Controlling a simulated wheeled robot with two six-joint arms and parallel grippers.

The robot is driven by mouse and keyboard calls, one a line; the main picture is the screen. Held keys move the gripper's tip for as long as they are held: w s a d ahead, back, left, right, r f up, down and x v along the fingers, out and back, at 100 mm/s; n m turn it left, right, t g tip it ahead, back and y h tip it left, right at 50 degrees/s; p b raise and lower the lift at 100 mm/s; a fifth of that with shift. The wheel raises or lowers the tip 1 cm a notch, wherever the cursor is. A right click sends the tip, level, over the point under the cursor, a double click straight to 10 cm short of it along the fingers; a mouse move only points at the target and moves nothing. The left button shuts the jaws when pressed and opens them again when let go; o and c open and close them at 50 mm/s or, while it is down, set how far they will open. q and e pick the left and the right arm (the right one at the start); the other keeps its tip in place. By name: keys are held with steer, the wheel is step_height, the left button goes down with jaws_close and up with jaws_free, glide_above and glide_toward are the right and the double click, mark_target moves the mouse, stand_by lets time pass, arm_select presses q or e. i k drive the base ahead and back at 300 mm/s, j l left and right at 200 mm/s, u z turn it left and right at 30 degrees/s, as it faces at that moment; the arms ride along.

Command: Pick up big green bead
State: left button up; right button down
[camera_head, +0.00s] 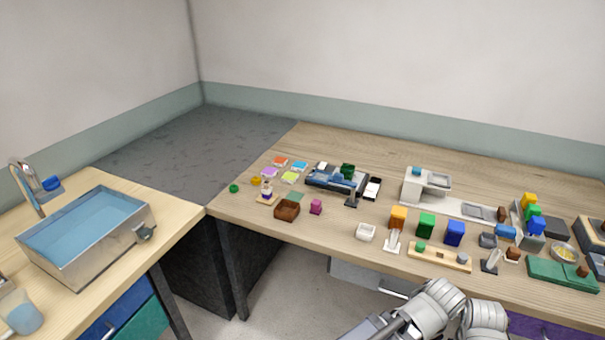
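A small green round piece (421,247) also sits on a light wooden stand at the table's front. I cannot tell for sure which of the two is the big green bead. Grey-white links of my own arm show at the bottom, right of centre, in front of the table. Neither gripper's fingers can be seen.
The wooden table (330,142) holds coloured tiles, a brown box (287,210), a dark tray, a white dish (366,232) and several coloured blocks. A metal basin of water (75,262) stands on the left table.

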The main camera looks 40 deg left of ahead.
mark_target(233, 188)
steer(key=u, duration=1.8)
steer(key=i+j+z, duration=0.15)
steer(key=z, duration=0.25)
steer(key=i+j+z, duration=0.25)
steer(key=z, duration=0.15)
steer(key=i+j+z, duration=0.4)
steer(key=k+l, duration=0.05)
